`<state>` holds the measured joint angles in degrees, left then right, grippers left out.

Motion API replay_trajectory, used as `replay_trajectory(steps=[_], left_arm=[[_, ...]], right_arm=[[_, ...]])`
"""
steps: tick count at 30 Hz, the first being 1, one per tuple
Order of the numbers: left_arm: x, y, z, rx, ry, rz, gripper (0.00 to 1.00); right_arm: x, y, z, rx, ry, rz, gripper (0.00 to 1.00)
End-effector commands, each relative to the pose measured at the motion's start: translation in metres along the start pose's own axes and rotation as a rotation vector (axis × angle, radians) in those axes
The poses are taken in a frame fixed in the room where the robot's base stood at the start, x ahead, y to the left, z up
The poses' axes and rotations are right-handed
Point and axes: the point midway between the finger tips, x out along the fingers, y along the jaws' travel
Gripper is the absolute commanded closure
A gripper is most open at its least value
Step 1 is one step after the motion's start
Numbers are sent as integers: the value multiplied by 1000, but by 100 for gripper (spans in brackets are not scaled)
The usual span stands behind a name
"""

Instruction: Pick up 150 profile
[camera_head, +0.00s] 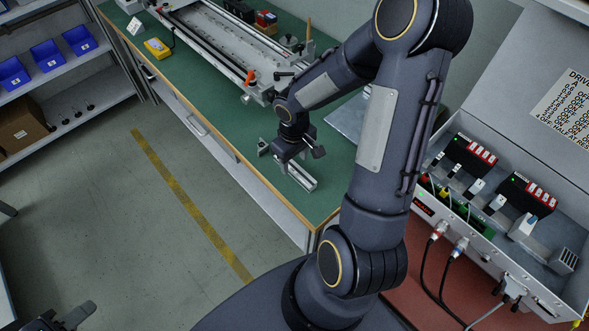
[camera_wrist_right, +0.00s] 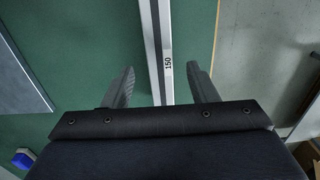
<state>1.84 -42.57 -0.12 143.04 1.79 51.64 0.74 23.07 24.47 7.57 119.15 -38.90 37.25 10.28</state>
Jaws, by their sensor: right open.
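My left gripper (camera_head: 62,319) is partly cut off at the bottom left, away from the bench.
A gantry rail (camera_head: 215,45) stands on the green bench (camera_head: 205,88) behind my right gripper. A yellow device (camera_head: 157,47) lies further back. A grey plate (camera_head: 350,117) lies right of the gripper. An open driver box (camera_head: 500,215) stands at the right. Blue bins (camera_head: 47,55) sit on a shelf at left.

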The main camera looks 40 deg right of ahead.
Motion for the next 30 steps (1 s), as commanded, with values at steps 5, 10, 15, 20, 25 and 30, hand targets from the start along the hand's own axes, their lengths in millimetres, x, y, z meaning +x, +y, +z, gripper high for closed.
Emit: replay_trajectory(steps=[5,10,15,20,25,30], left_arm=[[2,-1,1,0,0,0,64],[2,-1,1,0,0,0,64],[2,-1,1,0,0,0,64],[2,-1,1,0,0,0,64],[2,-1,1,0,0,0,64],[2,-1,1,0,0,0,64]], right_arm=[[27,0,6,-1,-4,-1,47],[34,0,6,1,-1,-1,47],[34,0,6,1,0,0,49],[33,0,6,1,0,0,70],[33,0,6,1,0,0,92],[33,0,6,1,0,0,99]])
